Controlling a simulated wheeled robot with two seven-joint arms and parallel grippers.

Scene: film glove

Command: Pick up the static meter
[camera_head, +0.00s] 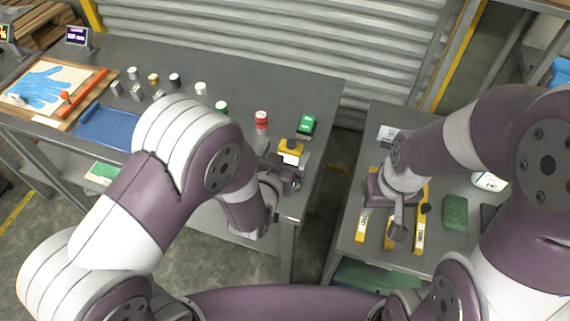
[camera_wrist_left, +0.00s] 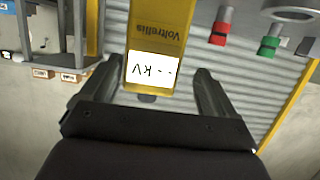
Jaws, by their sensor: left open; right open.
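The static meter is a yellow device (camera_head: 291,145) with a white display, near the right end of the grey bench in the head view. In the left wrist view the meter (camera_wrist_left: 157,40) shows "-- kV" on its display and the name Voltrellis, upside down. My left gripper (camera_head: 288,176) is open at the meter's near end. In the left wrist view the fingers of my left gripper (camera_wrist_left: 157,75) stand on either side of the meter's display end, with gaps on both sides. My right gripper (camera_head: 398,222) is open over the right-hand table, its fingers partly hidden.
Several small cans and a blue tray (camera_head: 107,127) are further left. Yellow bars (camera_head: 421,220) and a green block (camera_head: 455,212) lie on the right table. A gap separates the tables.

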